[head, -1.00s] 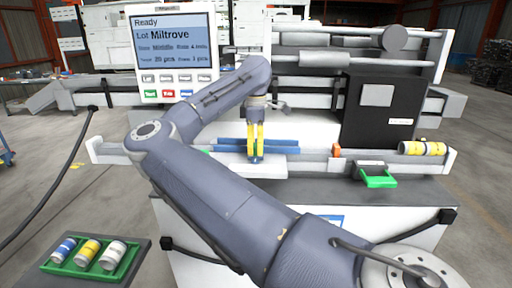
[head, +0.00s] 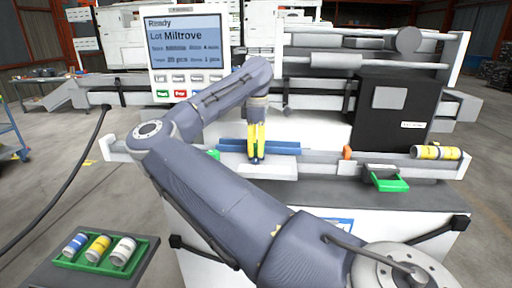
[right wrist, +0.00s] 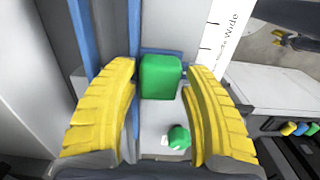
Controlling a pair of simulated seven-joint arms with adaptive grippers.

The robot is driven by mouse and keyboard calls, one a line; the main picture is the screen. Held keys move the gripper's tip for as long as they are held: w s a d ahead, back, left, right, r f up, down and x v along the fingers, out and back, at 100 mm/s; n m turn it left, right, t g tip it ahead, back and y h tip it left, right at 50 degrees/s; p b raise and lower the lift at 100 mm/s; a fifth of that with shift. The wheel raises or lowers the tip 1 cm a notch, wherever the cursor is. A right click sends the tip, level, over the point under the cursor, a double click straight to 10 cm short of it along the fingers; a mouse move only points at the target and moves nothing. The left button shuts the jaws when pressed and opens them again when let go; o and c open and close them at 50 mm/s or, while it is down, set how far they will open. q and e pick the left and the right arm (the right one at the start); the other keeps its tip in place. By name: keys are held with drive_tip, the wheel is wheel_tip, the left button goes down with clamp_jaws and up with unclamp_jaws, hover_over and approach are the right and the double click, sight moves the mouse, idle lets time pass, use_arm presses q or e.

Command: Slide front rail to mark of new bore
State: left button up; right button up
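My right gripper (head: 257,157) points down at the blue rails (head: 235,145) on the machine's front.
A screen (head: 185,45) reads "Ready, Lot Miltrove"; its smaller lines are blurred. An orange knob (head: 347,153), a green tray (head: 388,184) and a yellow cylinder (head: 435,152) are right of the gripper. Another green tray (head: 72,263) holds three cylinders at front left.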

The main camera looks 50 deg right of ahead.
sight(257, 145)
drive_tip(key=shift+o, duration=0.9)
wheel_tip(257, 145, up, 12)
drive_tip(key=shift+d, duration=0.1)
idle(0.3)
